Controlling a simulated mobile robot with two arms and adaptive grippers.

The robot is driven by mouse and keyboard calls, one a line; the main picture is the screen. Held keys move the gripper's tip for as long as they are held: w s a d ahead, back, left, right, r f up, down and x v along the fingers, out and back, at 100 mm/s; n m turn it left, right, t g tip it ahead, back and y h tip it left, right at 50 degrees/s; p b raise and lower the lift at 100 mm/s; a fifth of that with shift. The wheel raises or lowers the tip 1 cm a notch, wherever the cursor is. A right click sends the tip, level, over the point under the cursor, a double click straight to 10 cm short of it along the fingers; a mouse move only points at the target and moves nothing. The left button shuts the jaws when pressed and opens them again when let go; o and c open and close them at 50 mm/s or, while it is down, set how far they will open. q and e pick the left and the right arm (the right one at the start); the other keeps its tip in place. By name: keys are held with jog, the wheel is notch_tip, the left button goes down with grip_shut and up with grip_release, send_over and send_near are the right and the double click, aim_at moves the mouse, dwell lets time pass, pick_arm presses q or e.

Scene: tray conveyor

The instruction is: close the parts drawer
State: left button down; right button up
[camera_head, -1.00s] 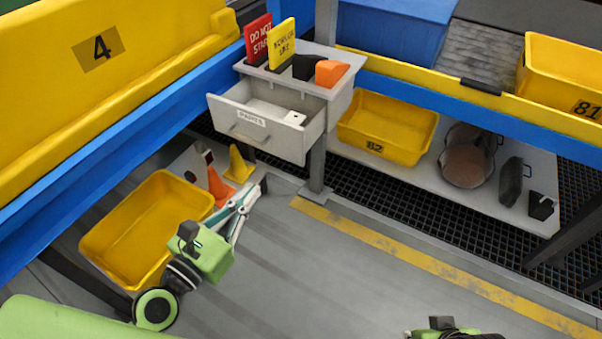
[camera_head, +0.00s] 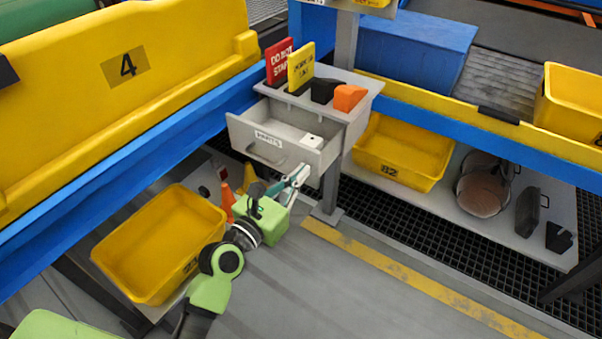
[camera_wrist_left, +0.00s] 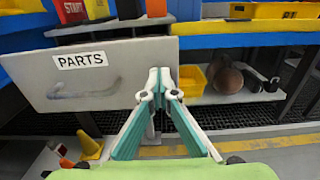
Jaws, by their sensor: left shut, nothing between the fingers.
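The parts drawer (camera_head: 235,133) is grey, labelled PARTS, and stands pulled open from the grey cabinet (camera_head: 357,116). A small white item (camera_head: 312,141) lies inside. The drawer front (camera_wrist_left: 105,98) with its bar handle fills the upper left of the left wrist view. My left gripper (camera_head: 302,173) is shut and empty at the right end of the drawer front. Its fingertips (camera_wrist_left: 160,74) overlap the front's right edge in the left wrist view, right of the handle. I cannot tell if they touch it. My right gripper is not in view.
Red (camera_head: 280,62) and yellow (camera_head: 301,68) signs and black and orange blocks stand on the cabinet top. Yellow bin 82 (camera_head: 425,184) is on the right shelf. Floor is clear in front.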

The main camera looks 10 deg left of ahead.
pick_arm(q)
jog(key=shift+w+d, duration=0.1)
jog(key=shift+w, duration=0.15)
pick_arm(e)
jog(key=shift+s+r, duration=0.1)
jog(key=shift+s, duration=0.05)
pick_arm(q)
jog(key=shift+w, duration=0.1)
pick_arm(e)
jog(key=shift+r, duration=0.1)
